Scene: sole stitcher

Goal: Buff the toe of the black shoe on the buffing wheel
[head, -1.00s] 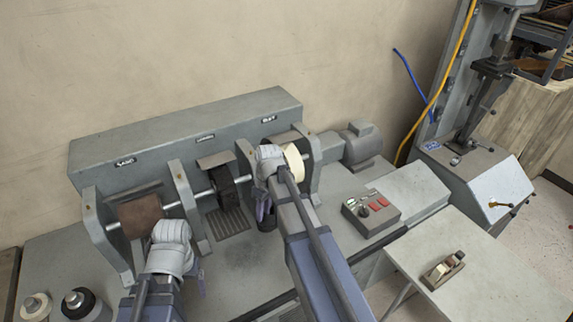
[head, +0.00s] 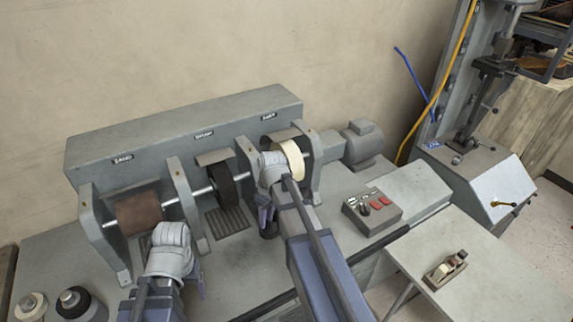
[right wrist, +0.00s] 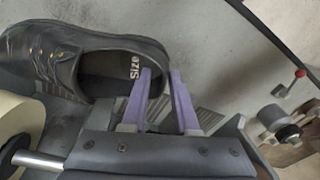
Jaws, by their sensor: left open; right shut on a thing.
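The black shoe (right wrist: 60,50) lies across the upper left of the right wrist view, its toe cut off by the left edge. My right gripper (right wrist: 158,75) is shut on its heel end, with one finger inside the opening and one outside. In the head view my right gripper (head: 264,215) is in front of the buffing wheel, with only a dark bit of shoe (head: 269,230) showing below. The cream buffing wheel (head: 292,158) is at the machine's right; its edge shows in the right wrist view (right wrist: 20,115). My left gripper (head: 199,278) is open, mostly hidden by its wrist.
A brown sanding drum (head: 138,214) and a dark wheel (head: 222,186) share the shaft. A control box (head: 372,208) with red buttons stands right of my right arm. A side table (head: 490,280) carries a small tool (head: 446,268). Pots stand at the lower left.

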